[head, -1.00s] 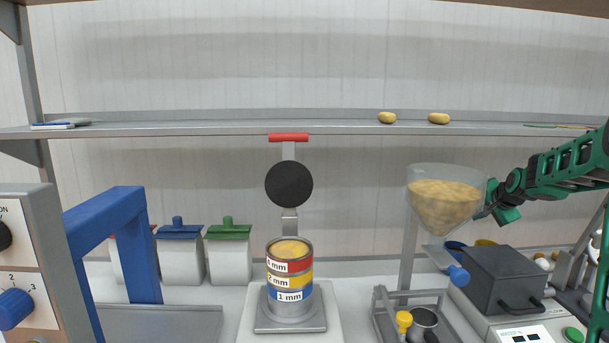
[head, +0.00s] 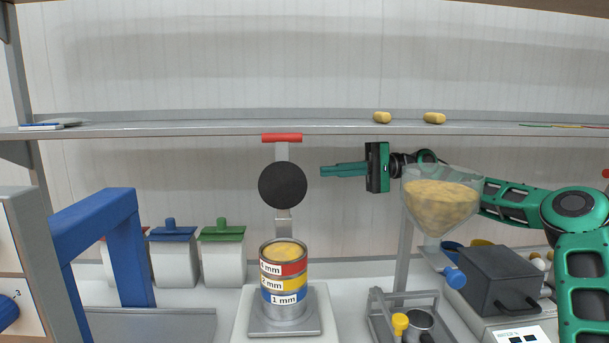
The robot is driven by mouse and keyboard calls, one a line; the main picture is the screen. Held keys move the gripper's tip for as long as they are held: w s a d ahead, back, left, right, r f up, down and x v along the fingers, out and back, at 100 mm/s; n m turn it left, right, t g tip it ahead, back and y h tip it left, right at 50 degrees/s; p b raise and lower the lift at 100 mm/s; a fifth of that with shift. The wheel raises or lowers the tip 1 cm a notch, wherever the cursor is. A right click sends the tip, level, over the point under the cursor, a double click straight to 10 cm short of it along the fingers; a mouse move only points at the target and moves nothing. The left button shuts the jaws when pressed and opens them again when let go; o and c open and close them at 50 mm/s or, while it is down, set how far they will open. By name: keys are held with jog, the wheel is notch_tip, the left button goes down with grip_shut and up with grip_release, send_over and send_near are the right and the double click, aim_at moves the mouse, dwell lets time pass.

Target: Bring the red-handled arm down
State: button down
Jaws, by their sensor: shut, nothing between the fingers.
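The red-handled arm (head: 282,151) stands upright behind the sieve stack, with its red handle (head: 282,138) at the top, just under the shelf edge. A black disc (head: 283,185) sits on the arm below the handle. The stack of sieves (head: 284,282), banded red, yellow and blue, stands below the disc on a grey plate and holds yellow grains. My gripper (head: 323,171) is to the right of the disc and apart from it, level with its upper part. Its fingers point left and are shut with nothing between them.
A clear hopper (head: 441,200) of yellow grains stands in front of part of my arm. The shelf (head: 330,129) runs above. A black box (head: 496,278) and a metal rack (head: 377,320) are at lower right; a blue frame (head: 125,240) and lidded bins (head: 222,262) are at left.

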aim_at(299, 172)
jog(key=shift+n+g, duration=0.7)
jog(key=shift+n, duration=0.1)
jog(key=s+a, duration=0.2)
jog(key=a, duration=0.1)
jog(key=s+a+r, duration=0.1)
jog(key=s+a, duration=0.1)
jog(key=a, duration=0.1)
jog(key=s+a, duration=0.2)
jog(key=a, duration=0.1)
jog(key=shift+s+r, duration=0.3)
jog(key=shift+r, duration=0.1)
jog(key=shift+s+a, duration=0.1)
jog(key=shift+s, duration=0.6)
